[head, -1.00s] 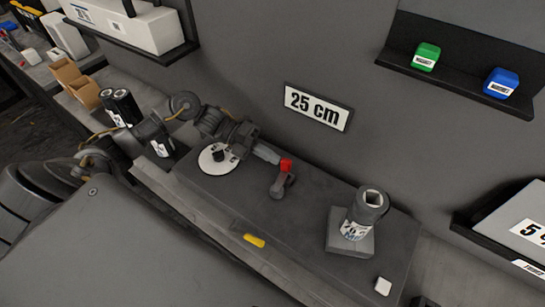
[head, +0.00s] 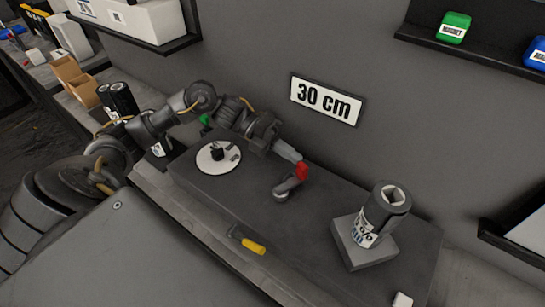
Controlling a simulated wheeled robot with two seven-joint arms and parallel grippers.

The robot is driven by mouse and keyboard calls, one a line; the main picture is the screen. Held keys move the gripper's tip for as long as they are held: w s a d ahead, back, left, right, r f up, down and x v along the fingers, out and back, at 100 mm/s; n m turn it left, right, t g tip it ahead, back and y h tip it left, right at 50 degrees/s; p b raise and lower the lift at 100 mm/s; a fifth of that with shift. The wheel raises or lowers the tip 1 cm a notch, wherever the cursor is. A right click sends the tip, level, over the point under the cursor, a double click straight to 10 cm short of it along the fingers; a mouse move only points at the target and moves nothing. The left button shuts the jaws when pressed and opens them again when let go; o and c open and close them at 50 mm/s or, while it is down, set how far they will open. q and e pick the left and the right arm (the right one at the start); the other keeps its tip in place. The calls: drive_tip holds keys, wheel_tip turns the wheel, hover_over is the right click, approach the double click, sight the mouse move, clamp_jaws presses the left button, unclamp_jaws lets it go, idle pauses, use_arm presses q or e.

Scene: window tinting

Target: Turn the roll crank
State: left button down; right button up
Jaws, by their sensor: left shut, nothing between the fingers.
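The roll crank (head: 287,188) is a dark grey arm with a red handle (head: 302,171), on the dark work block below the wall sign. My left gripper (head: 293,155) comes in from the left, and its light grey fingers are shut with nothing between them. Their tips are right at the top of the red handle; I cannot tell whether they touch it. A film roll (head: 373,218) with a hollow top and a printed label stands on a grey block at the right. The sign (head: 326,99) reads "30 cm". My right gripper is out of view.
A white disc with a black knob (head: 217,153) lies on the work block (head: 230,196), left of the crank. A yellow-handled tool (head: 252,245) lies near the front edge, and a small white block (head: 402,300) is at lower right. Shelves line the wall.

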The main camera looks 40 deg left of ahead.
use_arm(q)
drive_tip(key=shift+d, duration=0.1)
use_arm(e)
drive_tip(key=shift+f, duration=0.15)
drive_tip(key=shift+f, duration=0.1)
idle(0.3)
